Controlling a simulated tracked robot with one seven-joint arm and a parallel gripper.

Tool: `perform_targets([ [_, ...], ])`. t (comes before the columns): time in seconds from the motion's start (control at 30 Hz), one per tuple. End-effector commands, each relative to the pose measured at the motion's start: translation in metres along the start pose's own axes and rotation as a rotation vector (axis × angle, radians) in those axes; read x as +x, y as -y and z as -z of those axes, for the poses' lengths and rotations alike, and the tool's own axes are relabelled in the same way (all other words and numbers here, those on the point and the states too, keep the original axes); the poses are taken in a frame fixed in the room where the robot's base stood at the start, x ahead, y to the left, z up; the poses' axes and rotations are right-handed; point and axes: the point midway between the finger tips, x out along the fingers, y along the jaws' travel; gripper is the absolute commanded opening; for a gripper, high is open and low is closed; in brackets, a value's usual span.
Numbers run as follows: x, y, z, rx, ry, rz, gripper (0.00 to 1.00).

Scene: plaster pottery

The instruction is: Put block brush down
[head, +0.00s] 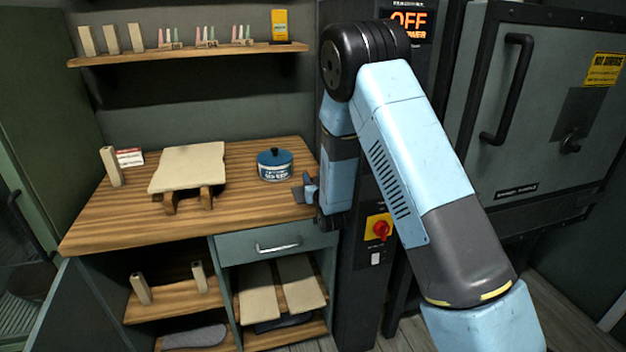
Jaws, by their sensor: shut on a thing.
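My gripper (308,189) is at the right end of the wooden worktop (245,205), just right of the blue tin and apart from it. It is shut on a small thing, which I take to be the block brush. The brush is mostly hidden by the fingers and too small to make out clearly. I cannot tell whether it touches the worktop. The blue tin (275,168) with a dark lid stands upright on the worktop.
A pale slab (188,167) rests on wooden supports at the worktop's middle. An upright block (111,166) and a small white-and-red box (130,157) stand at left. A shelf (190,54) hangs above. The worktop's front right is clear. A grey cabinet (545,100) stands right.

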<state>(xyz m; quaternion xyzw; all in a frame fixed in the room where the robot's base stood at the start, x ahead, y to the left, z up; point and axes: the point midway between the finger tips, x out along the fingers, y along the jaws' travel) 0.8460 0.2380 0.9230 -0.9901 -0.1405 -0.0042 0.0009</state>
Motion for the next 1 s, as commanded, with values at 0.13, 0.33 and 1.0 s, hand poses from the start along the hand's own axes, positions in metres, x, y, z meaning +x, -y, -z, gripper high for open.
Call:
perform_targets([
  [0.13, 0.000, 0.000, -0.002, 0.000, 0.000, 0.000, 0.40],
  [0.33, 0.000, -0.001, -0.002, 0.000, 0.001, -0.001, 0.59],
  [1.0, -0.047, -0.002, 0.000, -0.001, 0.003, -0.002, 0.64],
])
